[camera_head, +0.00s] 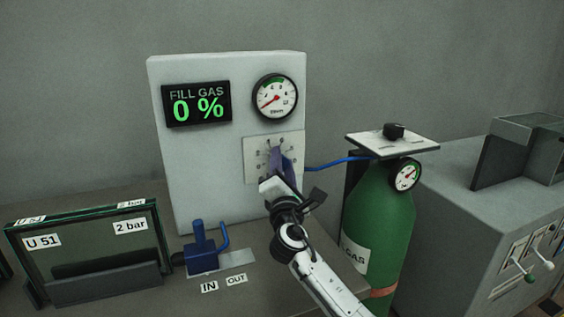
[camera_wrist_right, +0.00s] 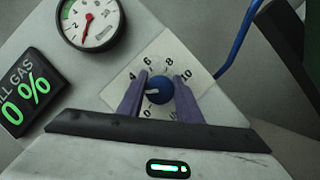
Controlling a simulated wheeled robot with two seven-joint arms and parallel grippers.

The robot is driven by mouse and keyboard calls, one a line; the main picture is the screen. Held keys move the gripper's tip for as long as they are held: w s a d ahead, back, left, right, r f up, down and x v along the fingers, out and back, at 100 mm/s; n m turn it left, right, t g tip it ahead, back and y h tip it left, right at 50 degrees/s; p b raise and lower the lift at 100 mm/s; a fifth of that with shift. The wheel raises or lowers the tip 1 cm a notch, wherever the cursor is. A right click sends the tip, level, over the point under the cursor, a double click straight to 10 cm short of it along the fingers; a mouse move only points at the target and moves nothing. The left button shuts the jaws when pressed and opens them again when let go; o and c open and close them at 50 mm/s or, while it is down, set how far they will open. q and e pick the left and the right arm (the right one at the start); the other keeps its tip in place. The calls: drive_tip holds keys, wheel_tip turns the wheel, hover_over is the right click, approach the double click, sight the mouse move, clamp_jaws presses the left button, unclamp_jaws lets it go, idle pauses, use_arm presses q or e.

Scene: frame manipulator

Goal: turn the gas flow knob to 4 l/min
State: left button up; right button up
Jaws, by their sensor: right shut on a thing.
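The blue gas flow knob (camera_wrist_right: 160,89) sits on a white dial plate (camera_head: 252,166) with numbers up to 10, on the front of the grey box. Its white mark points left and slightly down in the wrist view, below the 4; the number there is hidden by a finger. My right gripper (camera_wrist_right: 157,92) is shut on the knob, with one purple finger on each side. In the head view the right gripper (camera_head: 277,154) covers the knob. My left gripper is not in view.
A round gauge (camera_head: 275,97) with a red needle and a display (camera_head: 197,104) reading FILL GAS 0 % are above. A green gas cylinder (camera_head: 378,215) and blue hose (camera_head: 338,162) stand close to my right arm. A blue valve (camera_head: 202,255) and glass panel (camera_head: 90,245) are left.

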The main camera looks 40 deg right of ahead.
drive_tip(key=m+g+p, duration=0.1)
drive_tip(key=m, duration=0.2)
drive_tip(key=shift+d+f+m+g+p, duration=0.1)
drive_tip(key=shift+m+g+p, duration=0.65)
drive_tip(key=shift+m, duration=0.85)
drive_tip(key=o, duration=1)
drive_tip(key=shift+o, duration=0.2)
drive_tip(key=b+v, duration=0.1)
drive_tip(key=v, duration=0.9)
drive_tip(key=shift+s, duration=0.15)
